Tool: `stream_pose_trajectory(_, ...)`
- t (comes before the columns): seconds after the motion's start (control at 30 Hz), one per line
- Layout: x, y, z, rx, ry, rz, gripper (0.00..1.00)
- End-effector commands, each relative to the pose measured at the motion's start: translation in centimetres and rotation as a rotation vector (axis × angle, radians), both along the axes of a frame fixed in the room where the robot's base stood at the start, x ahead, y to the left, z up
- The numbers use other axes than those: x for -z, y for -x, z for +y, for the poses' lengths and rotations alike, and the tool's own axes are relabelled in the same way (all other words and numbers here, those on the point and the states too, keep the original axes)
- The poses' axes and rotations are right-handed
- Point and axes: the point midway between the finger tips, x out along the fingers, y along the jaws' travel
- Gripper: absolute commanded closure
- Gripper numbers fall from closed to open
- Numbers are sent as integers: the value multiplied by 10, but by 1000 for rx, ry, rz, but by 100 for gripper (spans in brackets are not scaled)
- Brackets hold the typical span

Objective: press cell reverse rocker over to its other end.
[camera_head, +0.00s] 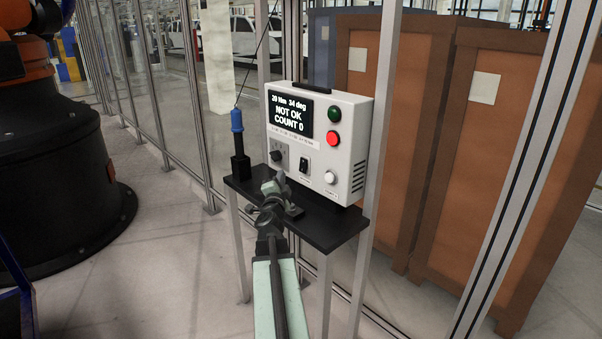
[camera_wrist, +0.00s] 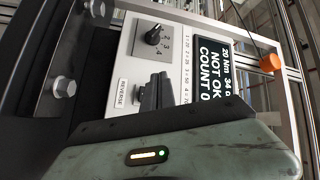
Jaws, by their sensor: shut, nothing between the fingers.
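The cell reverse rocker (camera_head: 304,164) is a small black switch low on the front of a white control box (camera_head: 345,125), right of a black knob (camera_head: 277,157). In the wrist view its REVERSE label (camera_wrist: 122,92) is readable. A dark upright shape beside that label, at the rocker's place, blends with my fingertips. I cannot tell from it which end of the rocker is down, or whether my fingers touch it. My gripper (camera_head: 280,179) is shut and empty, close in front of the box, below the knob and left of the rocker in the head view.
The box stands on a narrow black shelf (camera_head: 320,238). It has a display (camera_head: 291,114) reading NOT OK, COUNT 0, a green light (camera_head: 334,114), a red button (camera_head: 333,139) and a white button (camera_head: 330,177). A blue-topped tool (camera_head: 237,121) stands at left.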

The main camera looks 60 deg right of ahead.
Motion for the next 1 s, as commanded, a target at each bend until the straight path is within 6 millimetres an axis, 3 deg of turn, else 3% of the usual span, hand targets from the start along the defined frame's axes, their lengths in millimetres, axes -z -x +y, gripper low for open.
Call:
stream_pose_trajectory(0.2, 7, 10, -33, 1, 0, 1, 100)
stream_pose_trajectory(0.4, 9, 16, -52, 0, 0, 1, 100)
stream_pose_trajectory(1.0, 10, 18, -58, -3, 0, 0, 100)
